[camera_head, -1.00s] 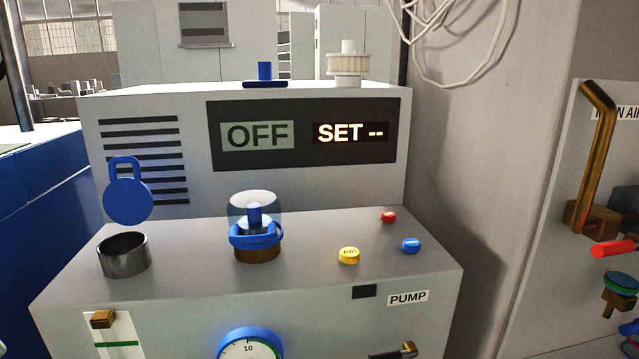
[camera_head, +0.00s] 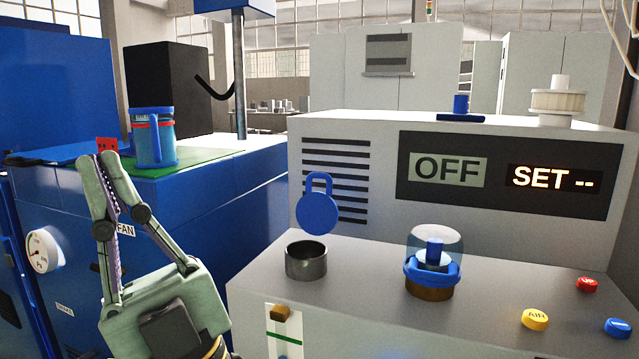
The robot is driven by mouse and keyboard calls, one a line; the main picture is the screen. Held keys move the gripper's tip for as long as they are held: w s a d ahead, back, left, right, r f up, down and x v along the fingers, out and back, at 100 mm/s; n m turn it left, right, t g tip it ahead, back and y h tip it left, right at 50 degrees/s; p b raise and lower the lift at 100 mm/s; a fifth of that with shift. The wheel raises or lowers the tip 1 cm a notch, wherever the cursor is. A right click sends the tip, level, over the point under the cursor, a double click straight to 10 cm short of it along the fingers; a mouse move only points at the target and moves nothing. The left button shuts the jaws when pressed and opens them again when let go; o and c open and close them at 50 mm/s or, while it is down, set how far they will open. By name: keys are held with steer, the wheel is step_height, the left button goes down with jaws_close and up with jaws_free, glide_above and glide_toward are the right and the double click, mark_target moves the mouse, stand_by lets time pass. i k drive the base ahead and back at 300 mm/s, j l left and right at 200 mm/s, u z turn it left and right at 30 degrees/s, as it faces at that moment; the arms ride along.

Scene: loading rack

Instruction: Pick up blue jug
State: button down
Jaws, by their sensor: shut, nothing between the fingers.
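The blue jug (camera_head: 151,140) stands upright on a green mat (camera_head: 200,152) on top of the blue cabinet at the left. It has red bands, and its handle faces right, toward the camera. My gripper (camera_head: 106,157) is in the lower left of the view, pointing up, with its fingertips together and nothing between them. In the picture the fingertips appear just left of the jug and lower, in front of the cabinet edge. I see no contact with the jug.
A small red block (camera_head: 106,144) shows behind the fingertips. A black box (camera_head: 168,88) and a grey post (camera_head: 239,80) stand behind the jug. A grey pump unit (camera_head: 350,255) with a metal cup (camera_head: 306,261), a clear-domed knob (camera_head: 434,262) and buttons fills the right.

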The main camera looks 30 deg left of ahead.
mark_target(153, 129)
steer(key=u, duration=1.7)
